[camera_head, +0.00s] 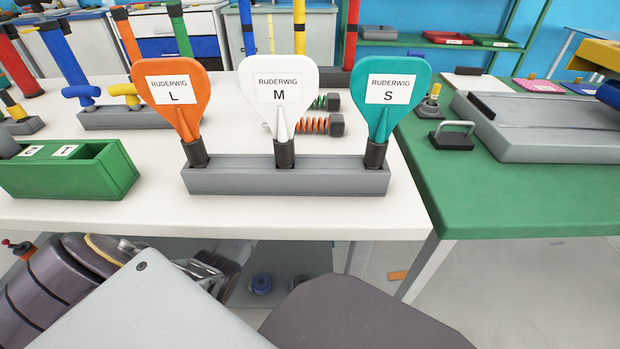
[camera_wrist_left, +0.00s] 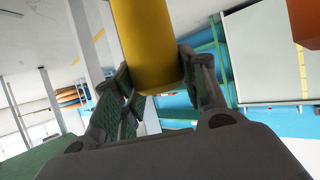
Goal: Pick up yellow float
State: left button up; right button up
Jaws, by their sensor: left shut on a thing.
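A yellow cylinder, taken to be the yellow float (camera_wrist_left: 148,45), stands between the two fingers of my left gripper (camera_wrist_left: 156,72) in the left wrist view. The fingers are shut on its near end, one on each side. Its far end runs out of the top of the picture. In the head view my left arm is low at the left, below the white table; I cannot make out the held float there. My right gripper is in neither view.
The white table (camera_head: 300,219) holds a grey rack (camera_head: 285,181) with orange (camera_head: 172,128), white (camera_head: 290,125) and teal (camera_head: 383,128) paddles. A green box (camera_head: 118,172) stands at its left. A green table (camera_head: 490,205) adjoins it at the right.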

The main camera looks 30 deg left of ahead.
pick_arm(q)
jog(key=shift+r+p, duration=0.8)
jog(key=shift+r, duration=0.65)
jog(key=shift+s+f+p, duration=0.1)
jog(key=shift+s+p, duration=0.3)
jog(key=shift+s, duration=0.7)
jog(key=s+p, duration=0.4)
jog(key=s, duration=1.1)
jog(key=shift+s+a, duration=0.35)
jog(key=shift+s, duration=0.05)
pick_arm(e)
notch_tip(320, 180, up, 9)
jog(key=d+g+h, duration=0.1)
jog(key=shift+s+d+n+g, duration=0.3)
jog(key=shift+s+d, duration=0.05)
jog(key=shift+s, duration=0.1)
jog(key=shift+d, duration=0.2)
